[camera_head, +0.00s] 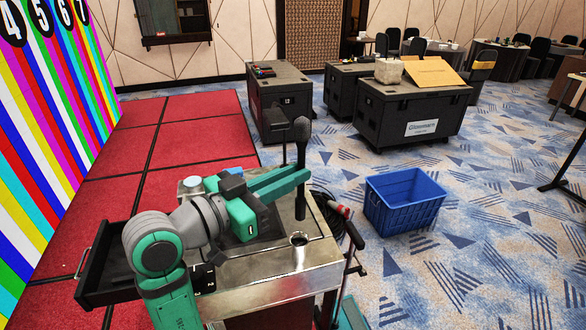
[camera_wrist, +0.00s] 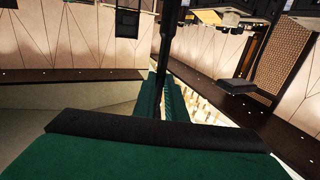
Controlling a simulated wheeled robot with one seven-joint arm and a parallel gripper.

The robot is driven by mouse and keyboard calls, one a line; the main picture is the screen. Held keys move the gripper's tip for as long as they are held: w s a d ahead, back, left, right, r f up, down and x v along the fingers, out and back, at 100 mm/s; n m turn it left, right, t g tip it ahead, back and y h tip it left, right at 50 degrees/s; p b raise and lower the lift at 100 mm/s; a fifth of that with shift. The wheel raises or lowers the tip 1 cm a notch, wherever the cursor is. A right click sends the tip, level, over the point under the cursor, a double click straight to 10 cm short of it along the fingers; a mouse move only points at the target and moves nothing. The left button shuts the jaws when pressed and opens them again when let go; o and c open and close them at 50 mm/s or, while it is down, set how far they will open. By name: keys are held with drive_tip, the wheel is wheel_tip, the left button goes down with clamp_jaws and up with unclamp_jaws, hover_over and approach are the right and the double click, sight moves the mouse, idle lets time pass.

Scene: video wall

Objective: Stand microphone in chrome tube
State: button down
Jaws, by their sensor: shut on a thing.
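The black microphone (camera_head: 301,150) is held upright in the head view, its rounded head at the top. My teal gripper (camera_head: 300,177) is shut on its shaft around mid-length, and the shaft's lower end sticks out below the fingers. In the wrist view the microphone (camera_wrist: 175,45) is a dark bar crossing between the fingertips (camera_wrist: 166,82). The chrome tube (camera_head: 299,241) stands open at the top on the metal cart top, below and in front of the microphone in the picture. A gap shows between the microphone's lower end and the tube.
The metal-topped cart (camera_head: 265,292) has an open black drawer (camera_head: 105,268) at its left. A blue crate (camera_head: 404,203) stands on the carpet to the right. A red-and-black handle (camera_head: 345,217) and cables are at the cart's right edge. Black cases (camera_head: 413,112) stand behind.

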sight(296, 213)
drive_tip(key=shift+f, duration=6.45)
drive_tip(key=c, duration=1.7)
unclamp_jaws()
drive_tip(key=v, duration=1)
drive_tip(key=shift+s+a, duration=0.25)
drive_tip(key=shift+a, duration=0.05)
